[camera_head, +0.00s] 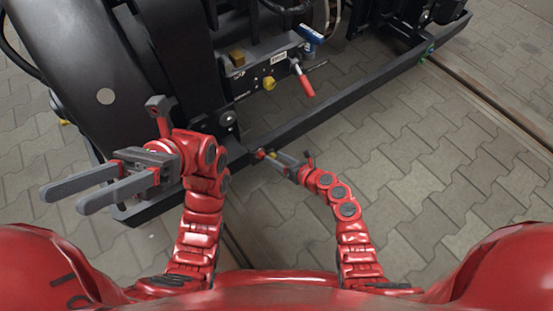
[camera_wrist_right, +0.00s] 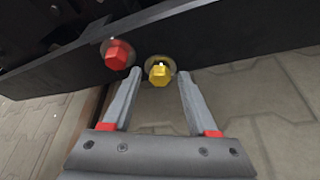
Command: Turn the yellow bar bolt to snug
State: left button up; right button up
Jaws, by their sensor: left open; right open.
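The yellow bar bolt (camera_wrist_right: 160,73) has a hex head and sits on the dark bar (camera_wrist_right: 220,40) in the right wrist view. My right gripper (camera_wrist_right: 159,76) is open, its two fingers on either side of the yellow head, with a gap showing to each side. In the head view my right gripper (camera_head: 282,159) is at the bar's near side, and the bolt is too small to make out surely. A red hex bolt (camera_wrist_right: 118,55) is just left of the yellow one, outside the fingers. My left gripper (camera_head: 65,200) is open and empty at the left.
The long dark bar (camera_head: 360,92) runs along the bogie's lower edge. Above it are a red-handled lever (camera_head: 304,82), a yellow knob (camera_head: 268,83) and a blue part (camera_head: 309,34). A large dark wheel (camera_head: 95,80) stands behind my left gripper. Paving at right is clear.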

pick_arm(q)
jog(key=shift+s+a+t+y, duration=0.3)
jog(key=shift+s+t, duration=0.1)
jog(key=shift+t, duration=0.1)
pick_arm(e)
jog(key=shift+w+a+f, duration=0.1)
jog(key=shift+w+a, duration=0.05)
grip_shut()
